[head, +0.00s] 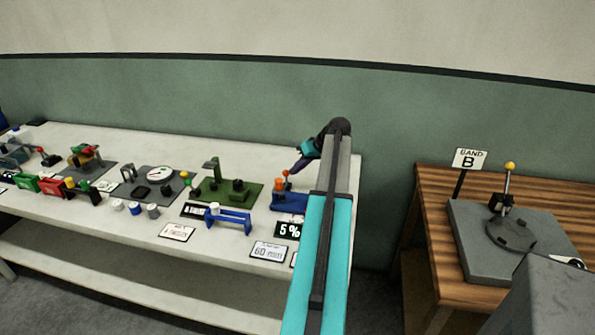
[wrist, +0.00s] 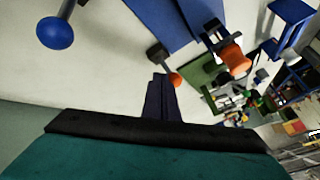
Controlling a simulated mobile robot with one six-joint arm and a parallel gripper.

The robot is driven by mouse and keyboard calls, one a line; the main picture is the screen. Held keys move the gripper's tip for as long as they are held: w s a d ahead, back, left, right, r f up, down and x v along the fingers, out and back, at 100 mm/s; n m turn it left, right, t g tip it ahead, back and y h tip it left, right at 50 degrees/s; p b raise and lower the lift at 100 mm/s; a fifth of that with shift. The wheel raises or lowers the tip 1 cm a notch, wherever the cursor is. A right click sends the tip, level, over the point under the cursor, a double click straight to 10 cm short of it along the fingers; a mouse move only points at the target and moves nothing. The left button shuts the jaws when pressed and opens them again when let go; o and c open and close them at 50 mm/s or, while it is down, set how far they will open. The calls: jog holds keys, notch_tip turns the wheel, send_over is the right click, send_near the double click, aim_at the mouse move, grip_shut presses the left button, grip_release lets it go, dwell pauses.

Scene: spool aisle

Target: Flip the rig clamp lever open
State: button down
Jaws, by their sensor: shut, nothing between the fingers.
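The blue rig (head: 290,204) sits near the right end of the white bench, with an orange cylinder (head: 279,184) on it. A short lever with an orange ball knob (head: 287,172) stands at the rig; I take it as the clamp lever. The knob also shows in the wrist view (wrist: 176,80), with a dark block at its stem. My gripper (head: 291,173) is shut and empty, with its dark fingertips (wrist: 160,76) right beside the knob. I cannot tell whether they touch. The arm hides part of the rig's right side in the head view.
A green fixture (head: 228,190) stands left of the rig. A wooden table (head: 440,262) with a ball-topped lever stands right, across a gap.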

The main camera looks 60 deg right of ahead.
jog(key=shift+s+a+f+h+b, duration=0.2)
jog(key=shift+a+h+b, duration=0.4)
jog(key=shift+b, duration=0.55)
jog(key=shift+s+a+n+t+b, duration=0.15)
jog(key=shift+a+n+t+b, duration=0.15)
jog(key=shift+a, duration=0.15)
jog(key=shift+r, duration=0.1)
jog(key=shift+d, duration=0.2)
jog(key=shift+w+d, duration=0.25)
jog(key=shift+d, duration=0.3)
jog(key=shift+d, duration=0.2)
